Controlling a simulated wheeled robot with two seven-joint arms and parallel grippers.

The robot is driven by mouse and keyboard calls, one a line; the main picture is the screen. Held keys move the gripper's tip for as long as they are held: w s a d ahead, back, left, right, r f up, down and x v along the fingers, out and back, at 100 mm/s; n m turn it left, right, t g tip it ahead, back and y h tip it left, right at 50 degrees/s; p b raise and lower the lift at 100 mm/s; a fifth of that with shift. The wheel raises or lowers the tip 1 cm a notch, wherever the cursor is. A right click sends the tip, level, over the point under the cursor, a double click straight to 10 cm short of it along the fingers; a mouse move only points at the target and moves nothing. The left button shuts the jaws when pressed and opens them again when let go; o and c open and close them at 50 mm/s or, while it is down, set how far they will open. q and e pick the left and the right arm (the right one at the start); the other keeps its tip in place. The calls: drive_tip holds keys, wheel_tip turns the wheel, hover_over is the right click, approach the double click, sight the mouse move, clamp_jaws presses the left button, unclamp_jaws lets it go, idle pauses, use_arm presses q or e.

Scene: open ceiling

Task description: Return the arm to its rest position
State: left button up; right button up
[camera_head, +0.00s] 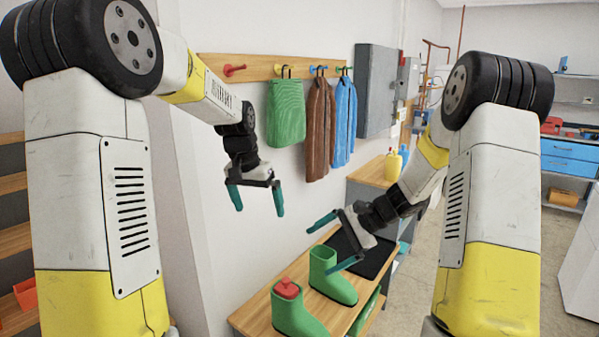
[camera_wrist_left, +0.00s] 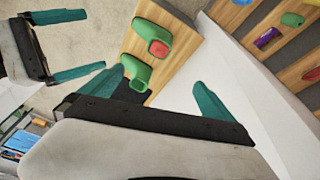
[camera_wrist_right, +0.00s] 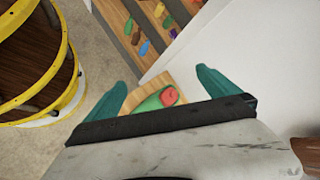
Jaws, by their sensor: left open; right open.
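My left gripper (camera_head: 254,199) is open and empty. It hangs in the air before the white wall, below the hanging green garment. Its teal fingers also show in the left wrist view (camera_wrist_left: 160,95), with nothing between them. My right gripper (camera_head: 335,243) is open, its fingers pointing left, above the wooden bench (camera_head: 262,312) and close to the green boots in the picture. Its fingers also show in the right wrist view (camera_wrist_right: 158,88), with part of a green boot and a red item seen beyond them. I cannot tell whether it touches a boot.
One green boot (camera_head: 300,317) has a red item (camera_head: 287,288) in its top; another boot (camera_head: 335,285) stands beside it. A dark mat (camera_head: 372,258) lies on the bench. Green (camera_head: 287,112), brown (camera_head: 318,130) and blue (camera_head: 344,120) garments hang from the peg rail (camera_head: 255,66).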

use_arm(q)
drive_tip(key=s+a+r+n+t, duration=0.1)
drive_tip(key=s+r, duration=0.2)
drive_tip(key=s, duration=1)
drive_tip(key=s+a+r+n+t, duration=0.2)
drive_tip(key=s+r, duration=0.1)
drive_tip(key=s, duration=1)
drive_tip(key=shift+s+a+r+t+h, duration=0.2)
drive_tip(key=shift+r+t+h, duration=0.1)
drive_tip(key=shift+h, duration=0.1)
use_arm(e)
drive_tip(key=s+d+r+n+t+h, duration=0.1)
drive_tip(key=s+d+r+n+h, duration=0.1)
drive_tip(key=s+r, duration=0.3)
drive_tip(key=s+d+r+n+t+h, duration=0.2)
drive_tip(key=s+r+n, duration=0.3)
drive_tip(key=s, duration=0.5)
drive_tip(key=s+d+r+n+t+h, duration=0.1)
drive_tip(key=s+d+r+n+h, duration=0.2)
drive_tip(key=s+r, duration=0.4)
drive_tip(key=shift+s+d+r+n+t+h, duration=0.25)
drive_tip(key=shift+s+d+n+t+h, duration=0.05)
drive_tip(key=shift+s+n+t+h, duration=0.1)
